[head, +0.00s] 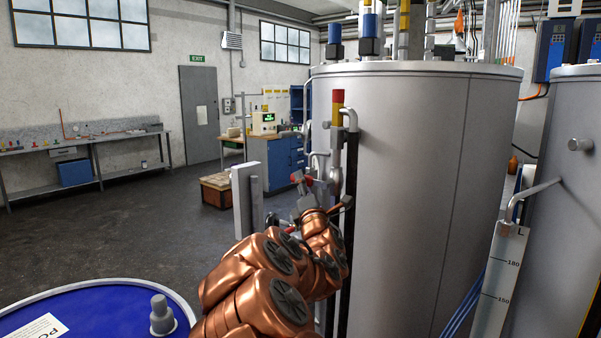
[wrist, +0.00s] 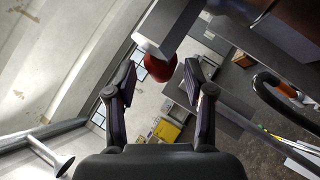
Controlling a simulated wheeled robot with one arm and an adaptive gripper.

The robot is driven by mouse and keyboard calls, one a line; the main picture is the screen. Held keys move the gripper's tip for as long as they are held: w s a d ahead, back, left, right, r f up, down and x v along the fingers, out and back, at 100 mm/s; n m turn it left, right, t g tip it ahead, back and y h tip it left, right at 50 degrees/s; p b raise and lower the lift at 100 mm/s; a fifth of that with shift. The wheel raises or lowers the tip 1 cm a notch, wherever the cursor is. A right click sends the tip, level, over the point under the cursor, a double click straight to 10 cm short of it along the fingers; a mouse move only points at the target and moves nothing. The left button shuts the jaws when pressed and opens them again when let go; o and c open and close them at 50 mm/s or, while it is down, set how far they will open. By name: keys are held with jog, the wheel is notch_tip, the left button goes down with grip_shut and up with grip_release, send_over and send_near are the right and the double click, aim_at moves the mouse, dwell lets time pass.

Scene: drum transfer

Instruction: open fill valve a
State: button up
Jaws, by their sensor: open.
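A red knob (wrist: 160,67) at the end of a pale grey block-shaped fitting (wrist: 168,28) shows in the wrist view, in line with the space between my fingertips. It looks like the handle of a fill valve, but I see no label. In the head view a small red part (head: 297,177) shows on the pipework at the left side of the large grey tank (head: 425,190). My gripper (wrist: 160,75) is open, with one finger on each side of the knob's line. I cannot tell whether the fingers touch it. In the head view my copper arm hides much of the fitting.
A blue drum (head: 90,318) stands at the lower left. A pale upright panel (head: 243,200) stands just left of the pipework. A second tank (head: 570,220) with a scale strip (head: 500,275) is at the right. Open floor (head: 100,240) lies left.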

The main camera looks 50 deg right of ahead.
jog(key=p+x, duration=0.1)
jog(key=x, duration=0.2)
jog(key=shift+d, duration=0.1)
jog(key=shift+w+d+r+p, duration=0.25)
jog(key=shift+w+r+p, duration=0.1)
jog(key=shift+w, duration=0.15)
jog(key=shift+w+d, duration=0.25)
jog(key=shift+c, duration=0.3)
grip_shut()
